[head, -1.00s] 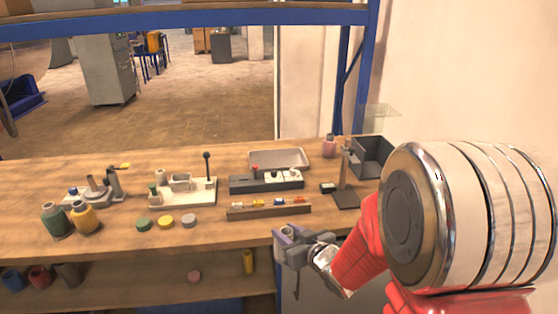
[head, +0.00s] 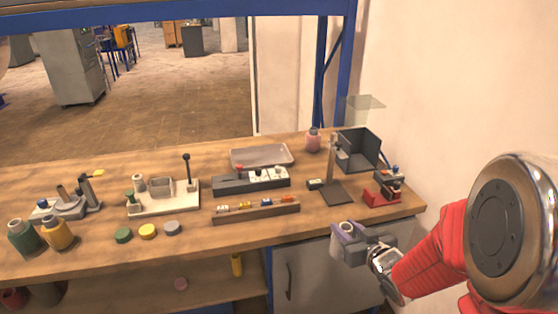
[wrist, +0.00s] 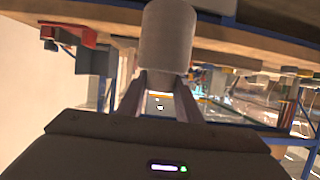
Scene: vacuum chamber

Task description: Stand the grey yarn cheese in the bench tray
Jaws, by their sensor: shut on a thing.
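My gripper (head: 348,236) is shut on the grey yarn cheese (wrist: 168,38), a plain grey cylinder that fills the upper middle of the wrist view between the two fingers. In the head view the cheese (head: 345,228) looks small, pale and partly hidden by the jaws. The gripper holds it in front of the bench's front edge, near the right end. The bench tray (head: 240,160), a shallow grey metal tray with a raised rim, lies towards the back of the bench, left of and beyond my gripper. It looks empty.
A dark block with knobs (head: 235,185) and a wooden rack (head: 230,216) lie in front of the tray. A stand with an upright post (head: 333,160), a pink bottle (head: 313,142), a black open box (head: 357,150) and a red device (head: 380,192) stand to the right.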

